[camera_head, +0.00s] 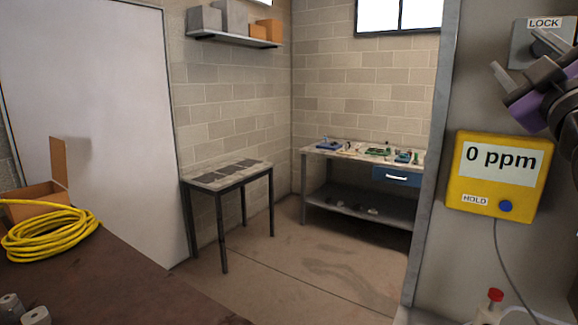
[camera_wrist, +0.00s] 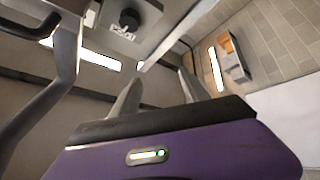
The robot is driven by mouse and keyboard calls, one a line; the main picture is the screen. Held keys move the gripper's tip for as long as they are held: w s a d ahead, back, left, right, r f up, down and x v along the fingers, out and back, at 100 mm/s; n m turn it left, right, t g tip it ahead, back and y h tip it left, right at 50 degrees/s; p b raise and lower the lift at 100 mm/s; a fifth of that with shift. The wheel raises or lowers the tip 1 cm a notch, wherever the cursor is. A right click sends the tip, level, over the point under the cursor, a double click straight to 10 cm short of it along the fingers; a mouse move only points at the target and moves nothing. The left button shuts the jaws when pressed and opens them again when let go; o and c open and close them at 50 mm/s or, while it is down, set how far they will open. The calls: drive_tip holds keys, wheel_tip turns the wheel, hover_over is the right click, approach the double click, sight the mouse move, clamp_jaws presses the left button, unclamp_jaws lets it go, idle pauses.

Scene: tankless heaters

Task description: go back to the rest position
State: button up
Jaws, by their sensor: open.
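The LOCK box (camera_wrist: 128,20) appears upside down beyond the fingers. Part of my arm is cut off by the right edge of the head view.
A brown surface (camera_head: 110,275) with coiled yellow hose (camera_head: 48,232) and a cardboard box is at lower left. A small table (camera_head: 205,183) and a workbench (camera_head: 340,206) stand at the back. Open floor (camera_head: 300,262) lies between. A red-capped item (camera_head: 495,295) is at lower right.

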drive_tip(key=s+a+f+m, duration=0.3)
drive_tip(key=s+f, duration=0.1)
drive_tip(key=f, duration=0.7)
drive_tip(key=s+a+f+m+y, duration=0.1)
drive_tip(key=s+a+f+m, duration=0.25)
drive_tip(key=f, duration=0.85)
drive_tip(key=s+a+f+m, duration=0.3)
drive_tip(key=s+f, duration=0.2)
drive_tip(key=f, duration=0.6)
drive_tip(key=s+a+f+g+y, duration=0.1)
drive_tip(key=s+a+f+g, duration=0.1)
drive_tip(key=s+f, duration=0.5)
drive_tip(key=s+a+f+n+g+y+b, duration=0.1)
drive_tip(key=s+a+f+g+y, duration=0.1)
drive_tip(key=s+f, duration=0.6)
drive_tip(key=s+a+f+g+y, duration=0.1)
drive_tip(key=s+a+f+g, duration=0.3)
drive_tip(key=s, duration=1.2)
wheel_tip(320, 180, down, 4)
drive_tip(key=shift+s+f+y, duration=0.1)
drive_tip(key=shift+s+y, duration=0.3)
